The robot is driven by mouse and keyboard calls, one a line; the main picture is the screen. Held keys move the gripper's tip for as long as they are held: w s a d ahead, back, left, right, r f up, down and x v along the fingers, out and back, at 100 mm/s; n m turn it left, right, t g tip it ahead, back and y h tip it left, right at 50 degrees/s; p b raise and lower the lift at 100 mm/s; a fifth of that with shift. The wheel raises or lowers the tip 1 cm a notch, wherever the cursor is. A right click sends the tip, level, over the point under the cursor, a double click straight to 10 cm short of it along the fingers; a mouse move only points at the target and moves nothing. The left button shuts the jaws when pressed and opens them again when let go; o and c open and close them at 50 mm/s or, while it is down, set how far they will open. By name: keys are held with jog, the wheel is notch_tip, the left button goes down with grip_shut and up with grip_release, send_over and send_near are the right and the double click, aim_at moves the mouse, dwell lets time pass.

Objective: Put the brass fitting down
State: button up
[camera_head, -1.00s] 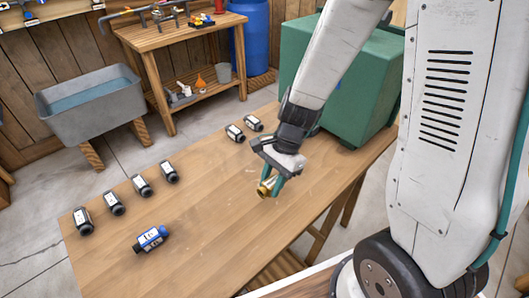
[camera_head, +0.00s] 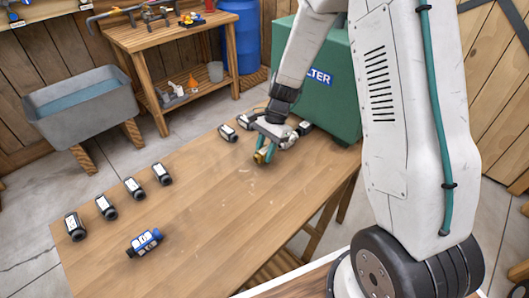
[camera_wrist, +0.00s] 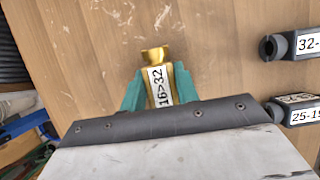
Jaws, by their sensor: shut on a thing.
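The brass fitting (camera_wrist: 155,58) is gold-coloured with a white label reading 16>32. It sits between the two teal fingers of my gripper (camera_wrist: 160,90) in the wrist view, its flared end pointing away from the palm. In the head view my gripper (camera_head: 266,152) is shut on the fitting (camera_head: 259,157) over the far right part of the wooden table (camera_head: 200,200). I cannot tell whether the fitting touches the tabletop.
Dark labelled fittings (camera_head: 228,132) stand close to my gripper, and two show at right in the wrist view (camera_wrist: 290,45). Several more dark ones (camera_head: 134,188) line the left edge, near a blue fitting (camera_head: 144,242). A green box (camera_head: 320,85) stands behind. The table's middle is clear.

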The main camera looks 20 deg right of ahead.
jog(key=shift+f, duration=0.45)
jog(key=shift+f, duration=0.15)
jog(key=o, duration=1.1)
jog(key=v, duration=1.2)
jog(key=s+a+r+n, duration=0.1)
jog(key=s+r+n, duration=0.2)
jog(key=s+r, duration=0.35)
jog(key=s+r+n+t+h, duration=0.1)
jog(key=s+r+n, duration=0.4)
jog(key=s, duration=0.6)
jog(key=s+r+n+t+h, duration=0.2)
jog(key=s+r+n, duration=0.3)
jog(key=s, duration=0.7)
jog(key=shift+s+r+n+h, duration=0.2)
jog(key=shift+r+n+h, duration=0.1)
jog(key=shift+r+h, duration=0.25)
